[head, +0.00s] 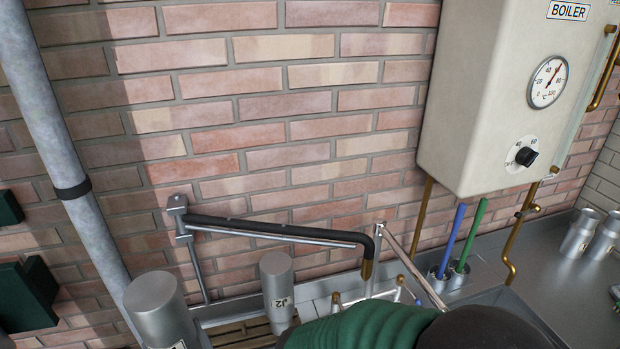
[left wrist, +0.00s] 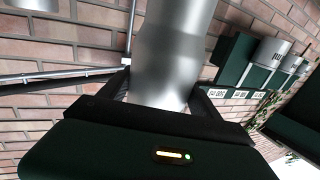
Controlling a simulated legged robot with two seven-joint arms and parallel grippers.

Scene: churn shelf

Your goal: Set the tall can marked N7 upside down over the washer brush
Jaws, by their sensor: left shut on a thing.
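My left gripper (left wrist: 158,92) is shut on a metal can (left wrist: 172,55), one finger on each side of its body. No mark shows on the can's visible side there. In the head view a large grey can (head: 160,312) stands out at the lower left, closed end up, its label cut off by the frame's bottom edge; it looks like the held one, but I cannot be sure. No N7 mark is readable. I cannot pick out the washer brush for certain. My right gripper is out of view.
A can marked J2 (head: 277,285) stands closed end up on a slatted rack (head: 240,332). A black-sleeved swing arm (head: 270,229) juts from the brick wall. Blue (head: 452,240) and green (head: 474,232) rods stand in metal cups. The boiler (head: 490,100) overhangs at right.

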